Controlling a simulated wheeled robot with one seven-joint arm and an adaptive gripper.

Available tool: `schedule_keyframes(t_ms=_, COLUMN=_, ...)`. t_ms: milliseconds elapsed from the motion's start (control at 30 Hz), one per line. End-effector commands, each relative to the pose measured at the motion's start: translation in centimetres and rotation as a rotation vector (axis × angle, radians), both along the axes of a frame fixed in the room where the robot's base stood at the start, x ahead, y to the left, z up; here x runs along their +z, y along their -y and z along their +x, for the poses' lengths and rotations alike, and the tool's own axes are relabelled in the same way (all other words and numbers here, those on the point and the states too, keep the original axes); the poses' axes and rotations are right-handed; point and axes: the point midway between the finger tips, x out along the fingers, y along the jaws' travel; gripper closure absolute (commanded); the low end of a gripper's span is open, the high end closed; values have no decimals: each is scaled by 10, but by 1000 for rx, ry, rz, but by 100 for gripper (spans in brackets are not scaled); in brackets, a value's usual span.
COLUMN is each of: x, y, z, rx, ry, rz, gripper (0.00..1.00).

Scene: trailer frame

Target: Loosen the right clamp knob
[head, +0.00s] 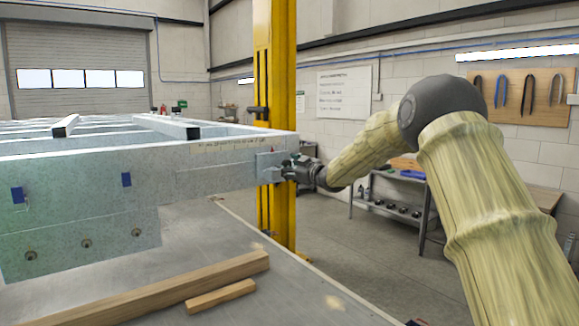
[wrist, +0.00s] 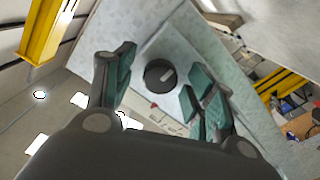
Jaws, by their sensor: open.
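The clamp knob is a round black knob (wrist: 160,76) with a pale pointer mark, set on a grey metal plate (wrist: 190,40) in the wrist view. In the head view the plate (head: 268,164) sits at the right end of the trailer frame (head: 90,165); the knob is hidden there by my gripper (head: 287,168). My gripper also shows in the wrist view (wrist: 157,93), its two green-padded fingers open on either side of the knob, with gaps visible between the pads and the knob. I cannot tell how far the fingertips reach over the knob.
A yellow column (head: 276,70) stands just behind the frame's right end. Wooden pieces (head: 180,290) lie on the bench top (head: 195,240) below the frame. A shelf (head: 385,210) with tools stands at the wall to the right. The floor between is open.

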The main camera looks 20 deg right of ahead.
Motion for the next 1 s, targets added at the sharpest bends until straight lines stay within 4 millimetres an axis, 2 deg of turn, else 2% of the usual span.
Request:
schedule_keyframes(t_ms=67, x=0, y=0, z=0, rx=0, ry=0, rz=0, gripper=45)
schedule_keyframes(t_ms=100, x=0, y=0, z=0, rx=0, ry=0, rz=0, gripper=49)
schedule_keyframes(t_ms=333, x=0, y=0, z=0, rx=0, ry=0, rz=0, gripper=91)
schedule_keyframes(t_ms=667, x=-1, y=1, z=0, rx=-1, ry=11, rz=-29, gripper=92)
schedule_keyframes(t_ms=1000, x=-5, y=0, z=0, rx=-1, ry=82, rz=-224, gripper=92)
